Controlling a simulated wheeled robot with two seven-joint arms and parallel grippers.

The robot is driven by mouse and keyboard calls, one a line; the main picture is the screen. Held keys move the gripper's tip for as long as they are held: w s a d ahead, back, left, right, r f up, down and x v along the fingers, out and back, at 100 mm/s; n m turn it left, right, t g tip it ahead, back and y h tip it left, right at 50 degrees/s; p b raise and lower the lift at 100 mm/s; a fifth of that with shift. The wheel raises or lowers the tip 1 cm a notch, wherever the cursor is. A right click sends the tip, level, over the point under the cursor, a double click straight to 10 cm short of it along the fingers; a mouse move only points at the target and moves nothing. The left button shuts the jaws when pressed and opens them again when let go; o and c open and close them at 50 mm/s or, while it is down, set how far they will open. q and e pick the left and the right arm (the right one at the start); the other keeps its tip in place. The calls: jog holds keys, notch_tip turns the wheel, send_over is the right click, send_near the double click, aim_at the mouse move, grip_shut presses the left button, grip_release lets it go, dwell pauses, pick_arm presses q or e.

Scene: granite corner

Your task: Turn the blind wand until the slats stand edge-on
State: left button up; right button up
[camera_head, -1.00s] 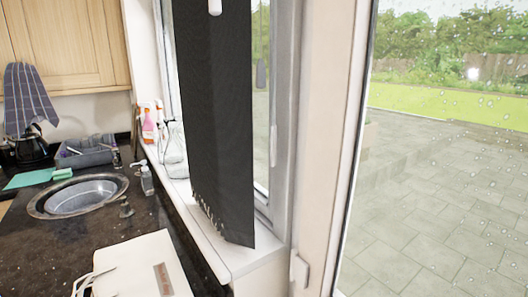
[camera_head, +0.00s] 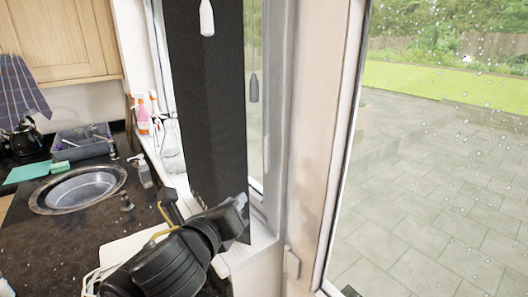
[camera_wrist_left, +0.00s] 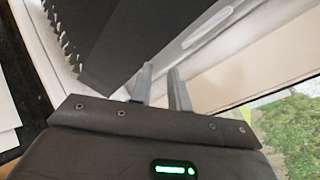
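The dark blind (camera_head: 205,110) hangs as a tall, flat panel in front of the window; its ragged lower edge shows in the wrist view (camera_wrist_left: 110,40). I cannot make out separate slats. A white, bottle-shaped handle (camera_head: 207,18) hangs before the blind at the top; it may be the wand's end. A similar dark grey shape (camera_head: 253,88) shows against the glass to its right. My left gripper (camera_head: 240,205) is by the blind's lower right edge, well below the white handle. Its fingers (camera_wrist_left: 160,72) are parted with nothing between them. My right gripper is not seen.
The white window frame (camera_head: 270,120) and sill are close beside my left gripper. Spray bottles (camera_head: 145,112) stand on the sill at left. A sink (camera_head: 78,188), soap bottle (camera_head: 142,170) and dish rack (camera_head: 82,142) are on the dark counter. A glass door is at right.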

aim_at(265, 146)
pick_arm(q)
notch_tip(265, 146, up, 8)
jog(key=d+m+t+h, duration=0.1)
jog(key=d+m+t, duration=0.15)
jog(key=m, duration=0.45)
jog(key=shift+g, duration=0.35)
jog(key=x, duration=1)
jog(key=shift+w+d+r+b, duration=0.1)
jog(key=shift+w+d+b, duration=0.15)
jog(key=shift+b, duration=0.05)
grip_shut()
